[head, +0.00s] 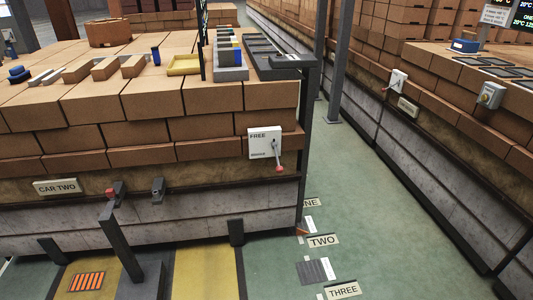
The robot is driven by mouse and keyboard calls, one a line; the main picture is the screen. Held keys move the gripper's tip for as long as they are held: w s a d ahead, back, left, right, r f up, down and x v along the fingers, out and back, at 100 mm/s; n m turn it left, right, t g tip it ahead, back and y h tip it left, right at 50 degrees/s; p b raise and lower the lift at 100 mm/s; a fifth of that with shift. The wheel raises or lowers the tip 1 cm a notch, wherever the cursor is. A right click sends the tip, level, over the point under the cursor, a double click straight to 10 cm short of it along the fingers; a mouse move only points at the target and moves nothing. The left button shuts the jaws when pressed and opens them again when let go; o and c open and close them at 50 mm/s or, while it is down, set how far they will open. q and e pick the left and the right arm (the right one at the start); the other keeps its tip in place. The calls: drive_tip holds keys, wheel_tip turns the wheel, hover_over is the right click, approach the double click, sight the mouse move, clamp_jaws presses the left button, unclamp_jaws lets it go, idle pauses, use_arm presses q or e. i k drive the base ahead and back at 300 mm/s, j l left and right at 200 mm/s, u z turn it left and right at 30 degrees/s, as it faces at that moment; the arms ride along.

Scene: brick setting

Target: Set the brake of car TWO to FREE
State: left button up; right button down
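Car TWO is a long low car stacked with bricks, marked by its CAR TWO sign (57,187) on the left of its side. Its white brake plate (262,143) is at the right end of that side. The plate reads FREE at the top, and the small lower word looks like BRAKE. The brake lever (276,153) is at the plate's right edge and hangs down, with its red knob (279,169) at the bottom, at the level of the lower word. Neither of my grippers shows in the head view.
A dark floor post with a red knob (112,193) stands before the car. Floor signs TWO (323,240) and THREE (343,290) lie right of the car. An open green aisle (385,210) separates it from another brick stack (450,110) with a white lever plate (398,79).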

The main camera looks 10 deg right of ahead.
sight(279, 169)
drive_tip(key=i, duration=0.95)
drive_tip(key=u, duration=0.3)
